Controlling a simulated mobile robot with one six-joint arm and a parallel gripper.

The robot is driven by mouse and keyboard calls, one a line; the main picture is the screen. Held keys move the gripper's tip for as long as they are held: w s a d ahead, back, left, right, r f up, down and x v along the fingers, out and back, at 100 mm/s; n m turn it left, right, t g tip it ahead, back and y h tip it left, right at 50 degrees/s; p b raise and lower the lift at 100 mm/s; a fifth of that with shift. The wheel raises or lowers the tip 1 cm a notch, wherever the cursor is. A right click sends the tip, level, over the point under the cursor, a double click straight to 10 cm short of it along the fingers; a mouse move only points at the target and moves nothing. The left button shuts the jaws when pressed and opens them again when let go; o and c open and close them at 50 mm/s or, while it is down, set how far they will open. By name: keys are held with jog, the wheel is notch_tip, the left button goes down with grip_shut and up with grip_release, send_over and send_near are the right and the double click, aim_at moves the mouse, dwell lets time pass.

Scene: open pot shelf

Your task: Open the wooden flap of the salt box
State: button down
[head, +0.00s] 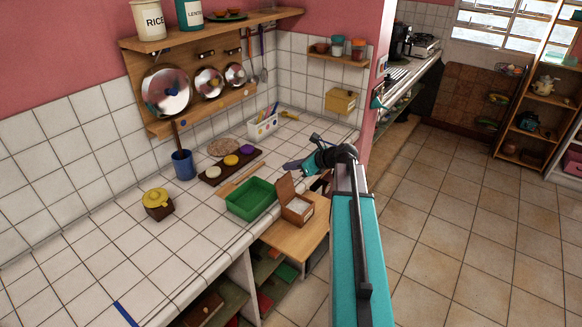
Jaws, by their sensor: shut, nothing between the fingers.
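The salt box (298,217) is a small brown wooden box at the counter's front edge, right of the green tray. Its wooden flap (286,188) stands raised, tilted back at the box's left rear side. White contents show inside the box. My gripper (288,166) is beyond and above the flap, pointing left, with its fingers shut and empty. It appears apart from the flap, though the small size makes the gap hard to judge.
A green tray (252,199) stands close left of the box. Behind are a dark board (216,178) with coloured rounds, a blue pot (183,165) and a white caddy (262,127). A yellow-lidded pot (158,204) stands left. A yellowish box (341,101) hangs on the wall.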

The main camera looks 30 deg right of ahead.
notch_tip(320, 180, up, 9)
jog(key=p, duration=0.2)
jog(key=shift+w+f+p, duration=0.15)
jog(key=shift+w+p, duration=0.05)
jog(key=shift+p, duration=0.15)
jog(key=shift+s+f, duration=0.1)
jog(key=shift+s, duration=0.05)
dwell(0.6)
